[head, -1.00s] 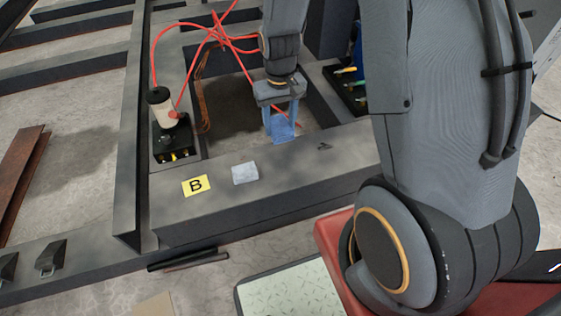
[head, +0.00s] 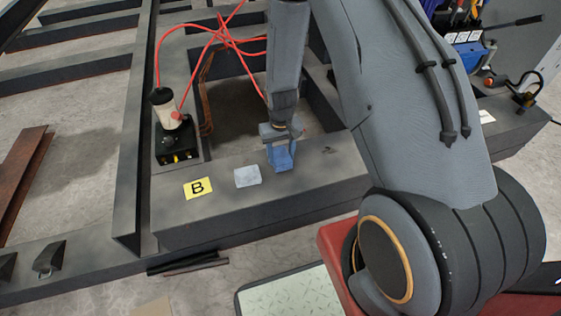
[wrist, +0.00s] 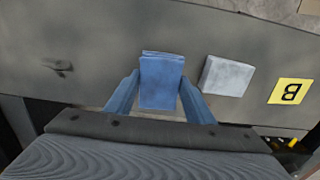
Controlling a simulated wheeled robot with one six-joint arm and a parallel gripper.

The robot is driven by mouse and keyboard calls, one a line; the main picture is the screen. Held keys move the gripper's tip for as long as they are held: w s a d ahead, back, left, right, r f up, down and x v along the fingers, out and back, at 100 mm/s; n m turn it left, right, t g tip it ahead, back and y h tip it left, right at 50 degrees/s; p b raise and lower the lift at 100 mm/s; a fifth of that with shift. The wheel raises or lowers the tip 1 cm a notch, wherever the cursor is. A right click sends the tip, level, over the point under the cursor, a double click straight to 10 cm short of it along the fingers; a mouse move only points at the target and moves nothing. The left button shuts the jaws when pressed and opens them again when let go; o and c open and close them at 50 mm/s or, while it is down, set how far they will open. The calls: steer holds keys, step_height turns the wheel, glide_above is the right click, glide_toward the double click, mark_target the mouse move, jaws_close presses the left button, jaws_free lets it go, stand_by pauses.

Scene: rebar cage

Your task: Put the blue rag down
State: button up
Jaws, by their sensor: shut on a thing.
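The blue rag (wrist: 161,80) is a folded block between the two blue fingers of my gripper (wrist: 160,92) in the wrist view. In the head view my gripper (head: 280,157) is shut on the blue rag (head: 282,163), over the grey beam (head: 320,180), right of a pale folded cloth (head: 247,176). The rag's lower end is close to the beam's top; I cannot tell whether it touches.
A yellow "B" label (head: 198,188) lies left of the pale cloth on the beam. A small dark mark (wrist: 59,67) is on the beam's other side. A black-based device (head: 177,142) with a red hose (head: 205,50) stands behind at left.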

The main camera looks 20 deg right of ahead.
mark_target(281, 156)
steer(key=shift+f, duration=1.55)
steer(key=shift+f+b, duration=0.15)
steer(key=shift+b, duration=0.15)
steer(key=o, duration=0.9)
